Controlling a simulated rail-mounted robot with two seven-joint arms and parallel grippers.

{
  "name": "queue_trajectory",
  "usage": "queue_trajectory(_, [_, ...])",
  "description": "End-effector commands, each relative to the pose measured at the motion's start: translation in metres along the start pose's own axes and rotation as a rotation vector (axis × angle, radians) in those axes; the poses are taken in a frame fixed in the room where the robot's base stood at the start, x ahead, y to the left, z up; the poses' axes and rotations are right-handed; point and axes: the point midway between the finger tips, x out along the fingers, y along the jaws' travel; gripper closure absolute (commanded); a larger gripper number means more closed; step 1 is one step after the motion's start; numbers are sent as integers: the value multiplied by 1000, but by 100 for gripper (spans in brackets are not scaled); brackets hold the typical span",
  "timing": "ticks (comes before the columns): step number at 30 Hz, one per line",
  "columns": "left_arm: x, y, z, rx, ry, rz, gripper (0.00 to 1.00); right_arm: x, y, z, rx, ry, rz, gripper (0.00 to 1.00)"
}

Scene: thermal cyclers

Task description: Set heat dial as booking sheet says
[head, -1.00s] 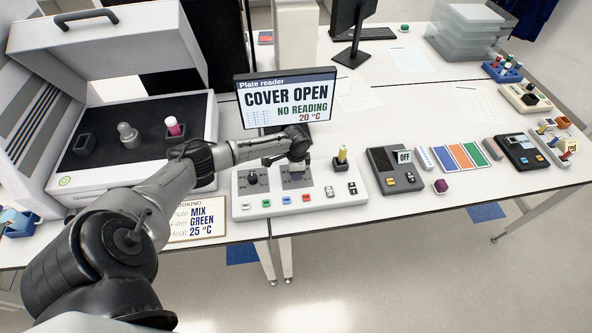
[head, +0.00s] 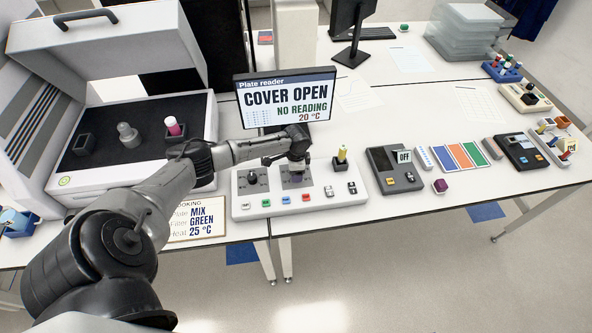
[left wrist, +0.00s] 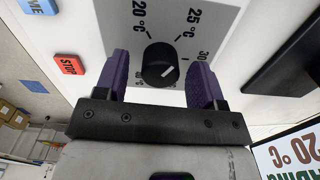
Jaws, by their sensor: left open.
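The heat dial (left wrist: 158,65) is a round black knob on a grey plate marked 20 °C, 25 °C and 30. A white mark shows on its face; I cannot tell exactly which label it points to. My left gripper (left wrist: 162,77) is open, its purple fingers on either side of the dial with gaps visible. In the head view my left gripper (head: 297,175) is over the right dial of the white control panel (head: 262,209) and mostly hides it. The booking sheet (head: 197,230) reads MIX, GREEN, 25 °C. The plate reader screen (head: 285,101) reads COVER OPEN, NO READING, 20 °C. My right gripper is not in view.
Another black dial (head: 253,177) is on the panel's left, with coloured buttons along its front. A yellow-topped post (head: 342,154) stands right of my gripper. The open-lidded reader (head: 85,178) is at left. The screen stands just behind the gripper.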

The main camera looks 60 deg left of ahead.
Motion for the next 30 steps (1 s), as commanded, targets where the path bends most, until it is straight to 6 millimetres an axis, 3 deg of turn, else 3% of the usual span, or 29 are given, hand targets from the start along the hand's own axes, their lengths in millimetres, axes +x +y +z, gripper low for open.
queue_trajectory(5, [-19, -1, 0, 1, 2, -2, 37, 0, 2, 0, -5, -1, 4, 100])
queue_trajectory(21, [-116, -1, 0, 1, 1, -3, 37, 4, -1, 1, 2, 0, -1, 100])
queue_trajectory(30, [-136, 0, 0, 0, 1, -1, 37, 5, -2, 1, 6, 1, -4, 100])
